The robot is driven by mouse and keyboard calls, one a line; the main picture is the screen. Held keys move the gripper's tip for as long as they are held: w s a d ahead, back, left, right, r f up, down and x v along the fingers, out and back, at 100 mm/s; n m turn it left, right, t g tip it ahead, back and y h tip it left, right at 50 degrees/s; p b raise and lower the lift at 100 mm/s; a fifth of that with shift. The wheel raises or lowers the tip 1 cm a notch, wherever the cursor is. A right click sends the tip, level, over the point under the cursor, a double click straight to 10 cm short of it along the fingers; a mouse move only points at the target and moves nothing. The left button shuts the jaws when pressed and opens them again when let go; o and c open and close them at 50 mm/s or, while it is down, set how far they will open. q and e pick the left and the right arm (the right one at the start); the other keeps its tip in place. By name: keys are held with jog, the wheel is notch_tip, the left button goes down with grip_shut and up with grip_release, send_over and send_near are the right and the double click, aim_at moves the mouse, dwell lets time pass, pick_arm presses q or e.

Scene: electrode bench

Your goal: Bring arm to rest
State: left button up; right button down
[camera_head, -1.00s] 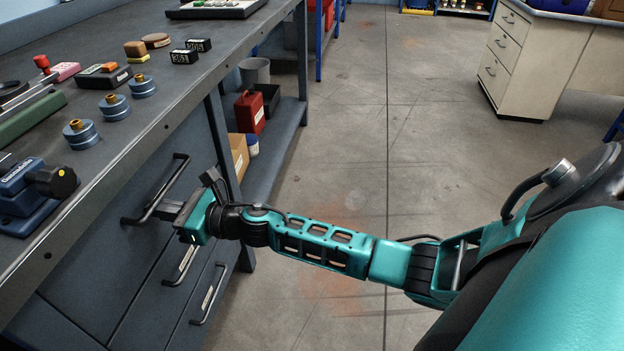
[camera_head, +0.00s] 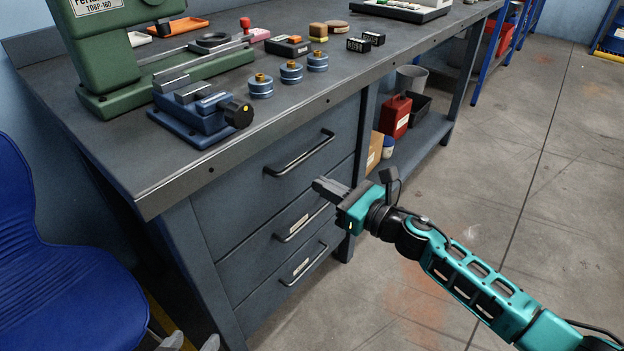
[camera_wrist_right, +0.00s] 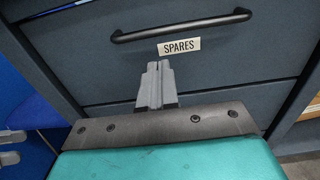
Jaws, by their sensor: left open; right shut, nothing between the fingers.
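My right arm comes in from the right in the head view. Its right gripper (camera_head: 328,189) is in front of the bench's drawer fronts, below the top drawer handle (camera_head: 300,153), with its fingers together and empty. In the right wrist view the closed fingers (camera_wrist_right: 155,84) point at a drawer front with a SPARES label (camera_wrist_right: 179,47) under a black bar handle (camera_wrist_right: 181,25). The fingers appear apart from the handle. My left gripper (camera_head: 191,342) shows only as two separated grey fingertips at the bottom edge of the head view. The rest of the left arm is out of view.
The workbench (camera_head: 180,180) carries a green machine (camera_head: 120,60), a blue vise (camera_head: 203,118) and several blue cylinders (camera_head: 291,73). A blue chair (camera_head: 45,240) stands at left. A red can (camera_head: 396,116) sits on the lower shelf. Floor (camera_head: 520,200) at right is clear.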

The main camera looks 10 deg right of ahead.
jog(key=shift+v, duration=3.2)
jog(key=s+a+f+n+g+h, duration=0.2)
jog(key=s+f+n+h, duration=0.45)
jog(key=n, duration=0.95)
jog(key=s+a+f+n+g+h, duration=0.1)
jog(key=s+f+n, duration=0.2)
jog(key=s+n, duration=1)
pick_arm(q)
jog(key=s+a+r+y+p, duration=0.1)
jog(key=a+r+p, duration=0.3)
jog(key=r+p, duration=0.9)
jog(key=shift+s+r+p, duration=0.25)
jog(key=shift+s+p, duration=0.1)
jog(key=shift+p, duration=3.05)
pick_arm(e)
jog(key=w+d+r+n+h, duration=0.1)
jog(key=d+r+n, duration=0.1)
jog(key=r, duration=1)
jog(key=shift+w+d+r, duration=0.25)
jog(key=shift+w+d, duration=0.05)
jog(key=shift+d, duration=0.3)
